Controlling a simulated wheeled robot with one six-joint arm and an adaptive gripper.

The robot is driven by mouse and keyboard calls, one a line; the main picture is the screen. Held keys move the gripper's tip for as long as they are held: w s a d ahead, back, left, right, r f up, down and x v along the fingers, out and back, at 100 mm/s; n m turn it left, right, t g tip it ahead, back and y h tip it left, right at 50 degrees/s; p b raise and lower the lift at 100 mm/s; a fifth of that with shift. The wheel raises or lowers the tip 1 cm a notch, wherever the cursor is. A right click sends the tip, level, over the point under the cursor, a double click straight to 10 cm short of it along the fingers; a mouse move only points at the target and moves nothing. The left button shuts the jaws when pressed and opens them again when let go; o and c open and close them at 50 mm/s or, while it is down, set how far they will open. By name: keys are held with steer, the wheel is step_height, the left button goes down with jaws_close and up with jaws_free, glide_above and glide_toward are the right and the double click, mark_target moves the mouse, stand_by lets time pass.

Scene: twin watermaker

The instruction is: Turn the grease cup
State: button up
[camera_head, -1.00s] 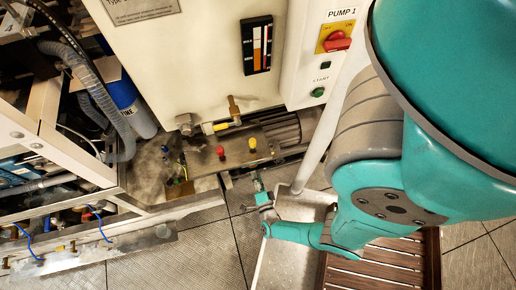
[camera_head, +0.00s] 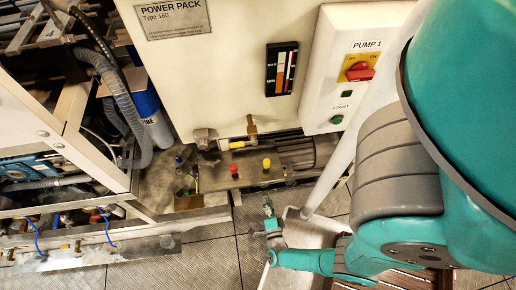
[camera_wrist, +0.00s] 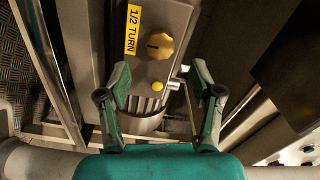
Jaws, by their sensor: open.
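The grease cup (camera_wrist: 160,45) is a round yellow-brass knob with a dark slot across its top. It sits on a grey metal block, with a yellow "1/2 TURN" label (camera_wrist: 133,30) on its left in the wrist view. My gripper (camera_wrist: 160,80) is open and empty; its two fingers stand apart below the cup in the picture, not touching it. In the head view my gripper (camera_head: 268,207) is in front of the pump unit's base plate, short of it. A brass fitting (camera_head: 251,125) beside a yellow tag shows there; I cannot be sure it is the cup.
The power pack cabinet (camera_head: 215,75) and the PUMP 1 switch box (camera_head: 345,70) stand behind. Red (camera_head: 233,170) and yellow (camera_head: 266,163) knobs stick up from the base plate. A white pipe (camera_head: 335,165) runs close right of my gripper. An open frame with hoses is at left.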

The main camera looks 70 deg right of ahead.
stand_by(0.3)
steer(key=s+a+r+n+t+y, duration=0.2)
steer(key=a+r+n+y, duration=0.3)
steer(key=r+n, duration=0.4)
steer(key=s+a+r+n+t+y, duration=0.2)
steer(key=a+r+n+y, duration=0.3)
steer(key=r, duration=1.4)
steer(key=s+a+r+n+t+y, duration=0.1)
steer(key=s+a+r+n+y, duration=0.1)
steer(key=a+r+n+y, duration=0.3)
steer(key=a+r+n, duration=0.3)
steer(key=r+n, duration=0.4)
steer(key=r, duration=0.2)
steer(key=shift+a+n+t+y, duration=0.3)
steer(key=shift+n+t, duration=0.1)
